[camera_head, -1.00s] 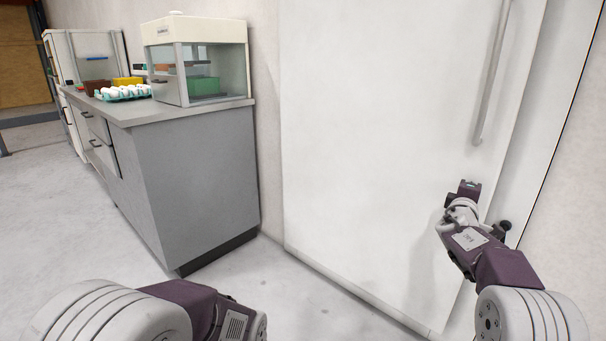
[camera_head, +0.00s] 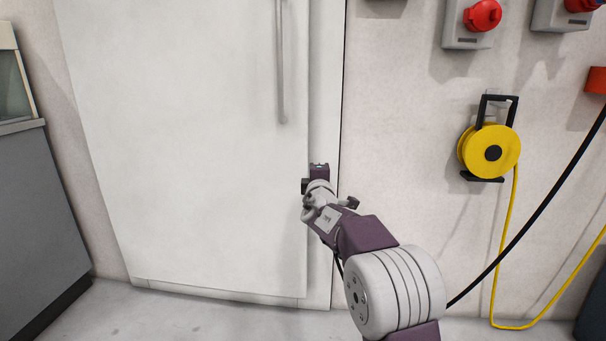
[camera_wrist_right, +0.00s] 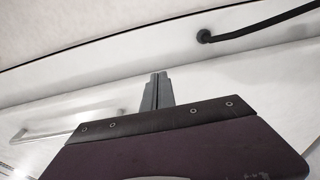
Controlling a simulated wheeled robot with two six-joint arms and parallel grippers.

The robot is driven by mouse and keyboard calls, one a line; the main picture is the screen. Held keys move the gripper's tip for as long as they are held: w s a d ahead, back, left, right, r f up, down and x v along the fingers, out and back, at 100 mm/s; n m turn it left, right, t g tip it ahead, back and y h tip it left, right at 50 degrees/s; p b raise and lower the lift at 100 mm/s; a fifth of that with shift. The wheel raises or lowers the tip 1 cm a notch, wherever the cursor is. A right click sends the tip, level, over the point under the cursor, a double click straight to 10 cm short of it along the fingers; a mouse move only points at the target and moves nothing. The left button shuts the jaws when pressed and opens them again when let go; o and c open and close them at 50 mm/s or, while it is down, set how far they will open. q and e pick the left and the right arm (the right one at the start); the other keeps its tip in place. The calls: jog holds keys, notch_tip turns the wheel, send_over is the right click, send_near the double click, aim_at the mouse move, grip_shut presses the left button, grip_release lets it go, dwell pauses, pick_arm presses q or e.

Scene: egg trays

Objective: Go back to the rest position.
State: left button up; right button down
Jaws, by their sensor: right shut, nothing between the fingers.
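My right arm reaches up in front of the white cabinet door (camera_head: 190,150) in the head view. Its gripper (camera_head: 316,170) is near the door's right edge, below the long vertical handle (camera_head: 282,70). In the right wrist view the fingers of my right gripper (camera_wrist_right: 158,88) are together with nothing between them. The handle (camera_wrist_right: 45,134) shows at the left of that view, apart from the fingers. My left gripper is in neither view.
A grey counter (camera_head: 40,210) with a glass-sided box (camera_head: 14,85) stands at the left. A yellow cable reel (camera_head: 490,150) hangs on the wall at the right, with yellow and black cables below. Red switches (camera_head: 483,16) are above. Bare floor (camera_head: 180,320) lies before the door.

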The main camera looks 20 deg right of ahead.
jog(key=s+a+r+m+g+p, duration=0.1)
jog(key=s+a+r+m+p, duration=0.15)
jog(key=r+p, duration=0.6)
jog(key=s+a+f+m+g+y+p, duration=0.2)
jog(key=s+f+m+g+p, duration=0.55)
jog(key=s+f, duration=0.85)
jog(key=s+a+f+m+g+y+p, duration=0.1)
jog(key=s+a+f+m+g+y, duration=0.3)
jog(key=s, duration=0.6)
jog(key=s+a+f+g+y, duration=0.1)
jog(key=s+a+f+g, duration=0.2)
jog(key=s+a+f, duration=0.5)
notch_tip(320, 180, up, 40)
jog(key=s+d+p, duration=0.2)
jog(key=p, duration=3.6)
jog(key=shift+f, duration=0.25)
